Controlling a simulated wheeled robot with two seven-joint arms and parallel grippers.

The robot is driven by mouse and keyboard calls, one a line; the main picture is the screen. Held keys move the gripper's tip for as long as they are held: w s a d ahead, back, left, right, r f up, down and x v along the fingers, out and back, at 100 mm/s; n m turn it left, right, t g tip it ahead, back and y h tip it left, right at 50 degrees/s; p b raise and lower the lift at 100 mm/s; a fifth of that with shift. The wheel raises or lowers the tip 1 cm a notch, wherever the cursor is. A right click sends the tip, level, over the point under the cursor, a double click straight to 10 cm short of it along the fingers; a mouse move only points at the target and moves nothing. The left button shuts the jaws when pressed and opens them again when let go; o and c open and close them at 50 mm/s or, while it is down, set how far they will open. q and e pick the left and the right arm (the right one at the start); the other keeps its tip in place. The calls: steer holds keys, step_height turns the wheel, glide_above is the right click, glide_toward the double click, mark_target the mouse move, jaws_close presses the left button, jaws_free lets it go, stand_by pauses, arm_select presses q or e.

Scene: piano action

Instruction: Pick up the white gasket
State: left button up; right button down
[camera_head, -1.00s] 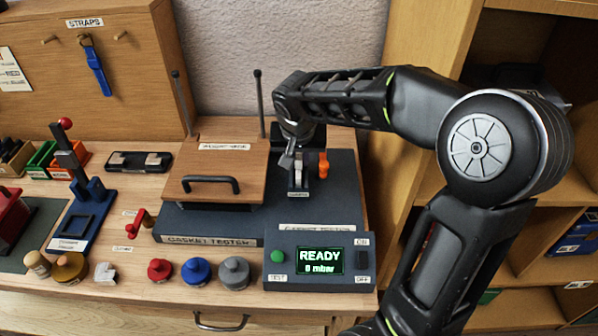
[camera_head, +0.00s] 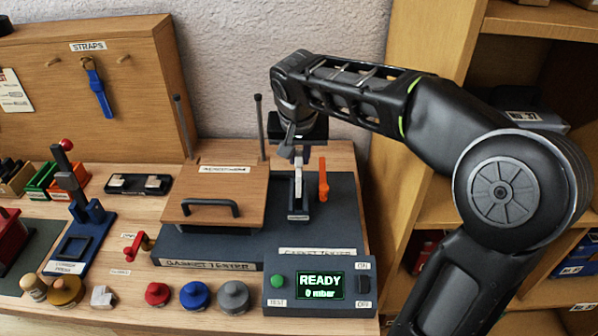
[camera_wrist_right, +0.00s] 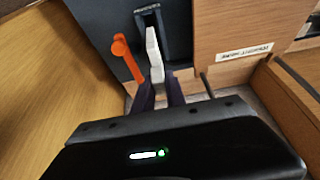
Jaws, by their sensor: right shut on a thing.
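The white gasket (camera_head: 299,182) stands on edge above the dark slotted holder on the right part of the gasket tester. It shows in the right wrist view (camera_wrist_right: 154,56) as a thin white strip running out from between my fingertips. My right gripper (camera_head: 299,157) points down over the holder and is shut on the gasket's upper end. In the right wrist view its two dark fingers (camera_wrist_right: 160,90) close on the strip. The dark holder (camera_wrist_right: 148,22) lies just beyond it. Whether the gasket's lower end is clear of the holder is hard to tell. My left gripper is out of view.
An orange lever (camera_head: 323,180) stands close to the right of the gasket. The tester's wooden lid (camera_head: 215,185) with black handle is to the left. Two upright rods rise behind it. The control box (camera_head: 318,284) reads READY. A wooden shelf unit (camera_head: 420,50) stands at right.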

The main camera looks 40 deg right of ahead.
steer(key=shift+r, duration=1.1)
